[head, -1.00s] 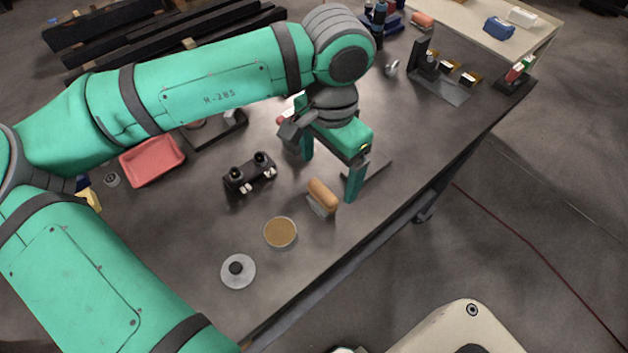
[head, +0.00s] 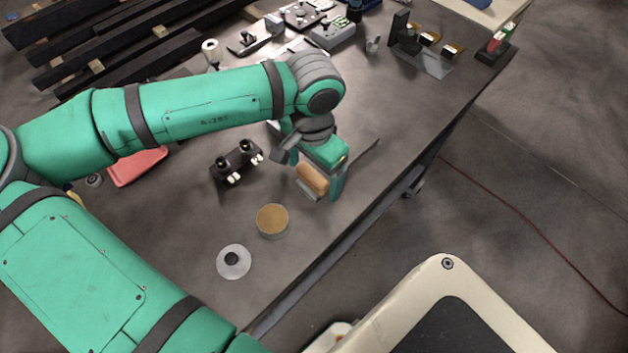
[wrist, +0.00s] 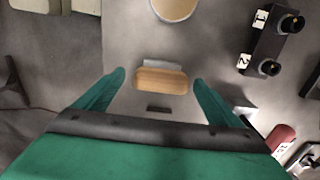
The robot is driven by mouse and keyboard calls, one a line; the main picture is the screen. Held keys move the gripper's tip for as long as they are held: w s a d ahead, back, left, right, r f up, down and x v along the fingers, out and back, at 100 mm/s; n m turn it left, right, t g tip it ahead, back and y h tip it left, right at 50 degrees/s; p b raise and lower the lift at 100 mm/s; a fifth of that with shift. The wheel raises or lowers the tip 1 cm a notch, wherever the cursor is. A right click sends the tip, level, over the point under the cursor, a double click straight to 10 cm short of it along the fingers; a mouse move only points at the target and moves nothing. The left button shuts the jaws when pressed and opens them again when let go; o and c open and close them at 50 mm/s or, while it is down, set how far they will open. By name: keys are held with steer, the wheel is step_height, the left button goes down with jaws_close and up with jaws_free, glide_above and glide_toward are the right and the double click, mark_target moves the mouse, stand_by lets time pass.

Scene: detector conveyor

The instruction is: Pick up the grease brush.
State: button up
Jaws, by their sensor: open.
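The grease brush (head: 312,180) has a wooden tan block handle and a pale strip along one long side. It lies on the dark table near the front edge. In the wrist view the brush (wrist: 161,80) sits centred ahead of the fingers, with its pale strip on the far side. My gripper (head: 316,176) is open above and around the brush in the head view. In the wrist view my gripper (wrist: 158,82) has one finger on either side of the brush, with gaps at both ends. It holds nothing.
A round tin with a tan top (head: 272,221) and a grey disc with a dark knob (head: 234,262) lie toward the front. A black two-post block (head: 237,161) stands left of the gripper. A red tray (head: 137,166) is partly behind my arm. Bare table (head: 398,120) lies to the right.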

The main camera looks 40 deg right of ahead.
steer(key=shift+w+f, duration=0.2)
steer(key=shift+f, duration=0.45)
steer(key=shift+a, duration=0.15)
steer(key=c, duration=1.2)
steer(key=shift+s+d, duration=0.2)
steer(key=shift+r, duration=0.1)
